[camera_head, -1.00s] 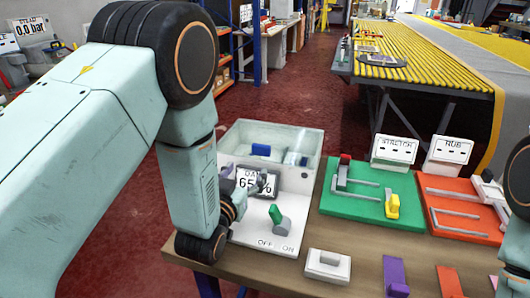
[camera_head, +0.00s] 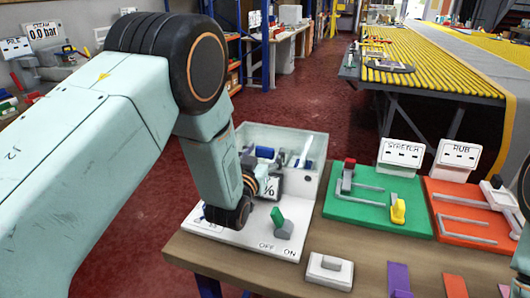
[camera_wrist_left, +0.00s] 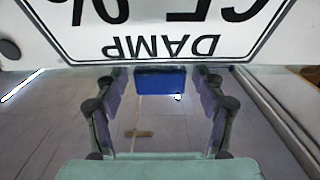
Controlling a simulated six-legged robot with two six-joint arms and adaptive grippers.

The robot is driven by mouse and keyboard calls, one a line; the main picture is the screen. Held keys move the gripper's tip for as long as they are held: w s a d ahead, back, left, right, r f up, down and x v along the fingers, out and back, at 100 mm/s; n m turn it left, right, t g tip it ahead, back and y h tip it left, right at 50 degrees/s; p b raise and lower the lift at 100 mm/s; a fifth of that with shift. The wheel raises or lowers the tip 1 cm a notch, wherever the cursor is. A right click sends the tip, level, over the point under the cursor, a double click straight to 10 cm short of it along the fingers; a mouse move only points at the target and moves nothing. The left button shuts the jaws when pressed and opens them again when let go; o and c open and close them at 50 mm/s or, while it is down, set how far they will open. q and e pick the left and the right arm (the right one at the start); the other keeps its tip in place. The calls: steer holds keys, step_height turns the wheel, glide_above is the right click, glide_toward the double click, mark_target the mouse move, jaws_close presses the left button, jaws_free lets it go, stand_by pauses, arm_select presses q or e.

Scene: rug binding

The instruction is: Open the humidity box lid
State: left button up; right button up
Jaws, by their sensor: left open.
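The humidity box (camera_head: 318,190) is white with a see-through top, and it stands at the left end of the bench. A small blue block (camera_head: 265,152) shows at its top; it also shows in the left wrist view (camera_wrist_left: 160,84). My left gripper (camera_head: 254,168) is open at the front of the box, close to the blue block, and hides part of the reading panel. In the left wrist view its two fingers stand either side of the block, apart from it. The DAMP panel (camera_wrist_left: 160,47) fills the top of that view, upside down. My right gripper is out of view.
A green lever (camera_head: 278,217) stands by OFF and ON marks in front of the box. A green STRETCH board (camera_head: 370,213) and an orange RUB board (camera_head: 465,233) lie to the right. A white switch block (camera_head: 329,270) is near the front edge.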

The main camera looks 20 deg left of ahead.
arm_select(q)
steer(key=shift+w+a+f, duration=0.15)
steer(key=shift+w+f, duration=0.1)
steer(key=shift+w, duration=0.1)
steer(key=shift+s+d+r, duration=0.3)
steer(key=shift+s+r, duration=0.05)
steer(key=c, duration=0.3)
steer(key=shift+w+a+f, duration=0.2)
steer(key=c, duration=0.5)
jaws_close()
